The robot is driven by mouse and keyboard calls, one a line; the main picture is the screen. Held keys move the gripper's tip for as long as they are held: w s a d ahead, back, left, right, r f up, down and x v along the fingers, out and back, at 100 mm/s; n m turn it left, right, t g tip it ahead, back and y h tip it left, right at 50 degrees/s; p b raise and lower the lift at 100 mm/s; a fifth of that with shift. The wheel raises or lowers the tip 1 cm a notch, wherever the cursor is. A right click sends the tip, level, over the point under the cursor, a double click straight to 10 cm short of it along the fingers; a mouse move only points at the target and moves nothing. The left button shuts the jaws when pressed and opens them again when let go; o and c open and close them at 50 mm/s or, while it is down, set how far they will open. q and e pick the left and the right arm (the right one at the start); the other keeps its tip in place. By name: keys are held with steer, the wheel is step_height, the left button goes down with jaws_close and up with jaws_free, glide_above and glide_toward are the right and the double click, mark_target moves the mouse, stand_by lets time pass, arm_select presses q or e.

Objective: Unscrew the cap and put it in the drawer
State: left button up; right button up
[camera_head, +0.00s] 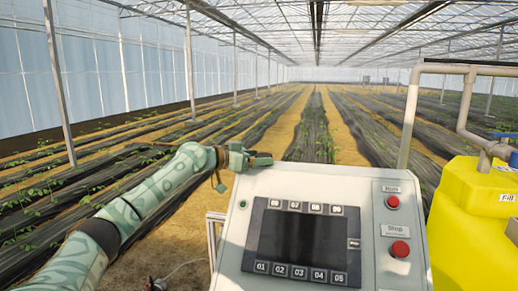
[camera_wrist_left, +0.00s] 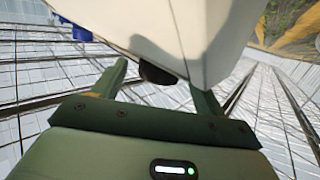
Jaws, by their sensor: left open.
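My left gripper (camera_head: 242,171) is at the upper left corner of the grey control cabinet (camera_head: 234,225), with its fingers apart. In the left wrist view the gripper (camera_wrist_left: 160,76) is open, and the pale cabinet body (camera_wrist_left: 215,40) fills the space above and between the fingers. A dark rounded piece (camera_wrist_left: 156,73) shows at the cabinet's lower edge between the fingers; I cannot tell whether it is the cap or whether a finger touches it. No drawer can be made out in either view. My right gripper is not in view.
The cabinet front has a dark screen (camera_head: 300,235) and two red buttons (camera_head: 400,249) (camera_head: 393,202). A yellow tank (camera_head: 475,220) with a grey pipe (camera_head: 411,115) stands at the right. Planted rows lie behind. A blue object (camera_wrist_left: 82,33) shows in the wrist view.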

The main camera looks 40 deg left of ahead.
arm_select(q)
steer(key=shift+w+d, duration=0.2)
steer(key=shift+w, duration=0.35)
steer(key=shift+f, duration=0.1)
steer(key=c, duration=1)
steer(key=shift+n+y+p, duration=0.5)
steer(key=shift+y+p, duration=0.2)
steer(key=shift+p, duration=0.7)
steer(key=shift+c, duration=0.3)
steer(key=y+p, duration=0.1)
steer(key=p, duration=0.2)
steer(key=shift+n, duration=0.4)
steer(key=n+y+p, duration=0.1)
steer(key=p, duration=0.7)
steer(key=shift+r+t, duration=0.35)
steer(key=shift+t, duration=0.05)
steer(key=shift+f+y+p, duration=0.1)
steer(key=shift+y+p, duration=0.3)
steer(key=shift+p, duration=0.7)
